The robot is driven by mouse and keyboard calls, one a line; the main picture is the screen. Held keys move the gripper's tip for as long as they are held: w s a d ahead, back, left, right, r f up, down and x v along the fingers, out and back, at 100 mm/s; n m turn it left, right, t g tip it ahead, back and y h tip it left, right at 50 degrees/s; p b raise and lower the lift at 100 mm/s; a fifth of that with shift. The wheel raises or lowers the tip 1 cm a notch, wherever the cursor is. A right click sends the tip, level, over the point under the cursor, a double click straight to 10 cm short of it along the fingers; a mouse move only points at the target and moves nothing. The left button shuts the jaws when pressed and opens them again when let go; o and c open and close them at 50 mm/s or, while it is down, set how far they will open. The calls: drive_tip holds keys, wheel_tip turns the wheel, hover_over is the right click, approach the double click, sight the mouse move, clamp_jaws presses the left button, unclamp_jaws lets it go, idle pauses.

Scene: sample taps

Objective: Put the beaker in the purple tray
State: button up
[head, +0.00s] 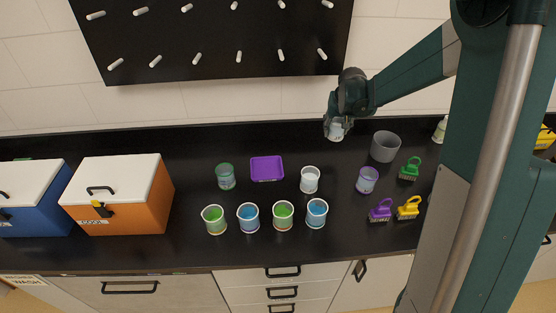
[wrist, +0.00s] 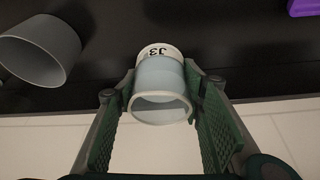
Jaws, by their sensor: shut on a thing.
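My gripper (head: 336,121) is shut on a pale, white-rimmed beaker (head: 335,132). It is near the back of the black counter, close to the wall. In the wrist view the beaker (wrist: 160,76) sits between both green finger pads, with its label "J3" on the far side and its mouth toward the camera. It looks empty. The purple tray (head: 267,178) lies on the counter, to the left of and nearer than my gripper, and looks empty. A corner of the tray (wrist: 304,7) shows at the top right of the wrist view.
A green-rimmed cup (head: 225,177) and a white cup (head: 310,180) flank the tray. Several cups of green or blue liquid stand in front. A grey pot (head: 385,147), a purple-rimmed cup (head: 367,180) and brushes (head: 408,207) are at right. An orange cooler (head: 120,195) is left.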

drive_tip(key=s+a+n, duration=0.1)
drive_tip(key=s+a, duration=0.3)
drive_tip(key=a, duration=1)
drive_tip(key=s+a+n+y+p, duration=0.1)
drive_tip(key=s+a, duration=0.3)
drive_tip(key=a, duration=1.1)
drive_tip(key=shift+r+n, duration=0.4)
drive_tip(key=shift+n, duration=0.4)
drive_tip(key=shift+a+f, duration=0.1)
drive_tip(key=shift+f, duration=0.05)
approach(266, 166)
drive_tip(key=shift+w+f, duration=0.2)
drive_tip(key=shift+w, duration=0.65)
drive_tip(key=shift+f, duration=0.1)
drive_tip(key=shift+f, duration=1.95)
drive_tip(key=shift+f, duration=0.15)
drive_tip(key=o, duration=1)
